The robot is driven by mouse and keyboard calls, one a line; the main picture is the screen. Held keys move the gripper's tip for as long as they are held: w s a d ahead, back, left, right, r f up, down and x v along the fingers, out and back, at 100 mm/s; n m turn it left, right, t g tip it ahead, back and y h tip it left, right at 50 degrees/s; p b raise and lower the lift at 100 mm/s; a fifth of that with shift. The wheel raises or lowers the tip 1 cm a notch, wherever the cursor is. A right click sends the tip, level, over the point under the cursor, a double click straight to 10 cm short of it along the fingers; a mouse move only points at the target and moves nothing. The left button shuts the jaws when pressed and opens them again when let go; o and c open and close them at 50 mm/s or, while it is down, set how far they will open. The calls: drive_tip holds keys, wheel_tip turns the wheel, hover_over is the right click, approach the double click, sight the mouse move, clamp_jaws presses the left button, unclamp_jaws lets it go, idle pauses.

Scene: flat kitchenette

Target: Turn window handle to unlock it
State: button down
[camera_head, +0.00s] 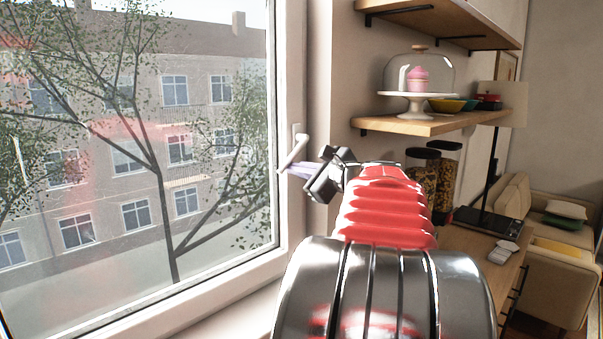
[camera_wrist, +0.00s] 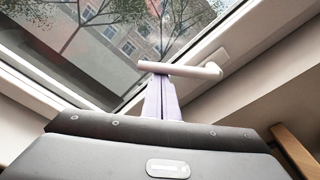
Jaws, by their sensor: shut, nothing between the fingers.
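The window handle (camera_head: 294,152) is a white lever on the right side of the white window frame (camera_head: 289,60). In the head view it slants down to the left from its mount. In the wrist view the handle (camera_wrist: 182,70) lies roughly crosswise, with its mount at the right. My gripper (camera_head: 289,170) is at the handle's lower, free end. In the wrist view its pale purple fingers (camera_wrist: 161,98) are together, with their tips at the lever's underside. They look close to or touching it; I cannot tell which. Nothing shows between the fingers.
Right of the window, a wooden shelf (camera_head: 430,123) holds a glass-domed cake stand (camera_head: 416,95) and bowls. Dark-lidded jars (camera_head: 421,177) stand beyond my arm on a wooden counter (camera_head: 480,250). A sofa (camera_head: 560,275) is at the far right. The window sill (camera_head: 225,318) looks clear.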

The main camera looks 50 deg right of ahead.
drive_tip(key=r+m, duration=0.1)
drive_tip(key=a+r+m, duration=0.1)
drive_tip(key=m, duration=0.1)
drive_tip(key=shift+w+a+y, duration=0.15)
drive_tip(key=shift+a+y, duration=0.15)
drive_tip(key=shift+w+a+r+m+y, duration=0.15)
drive_tip(key=shift+a+r+m, duration=0.15)
drive_tip(key=shift+r+m, duration=0.4)
drive_tip(key=shift+s+a+r+m+y, duration=0.15)
drive_tip(key=shift+a+r+m, duration=0.15)
drive_tip(key=shift+r+m, duration=0.4)
drive_tip(key=shift+r, duration=0.25)
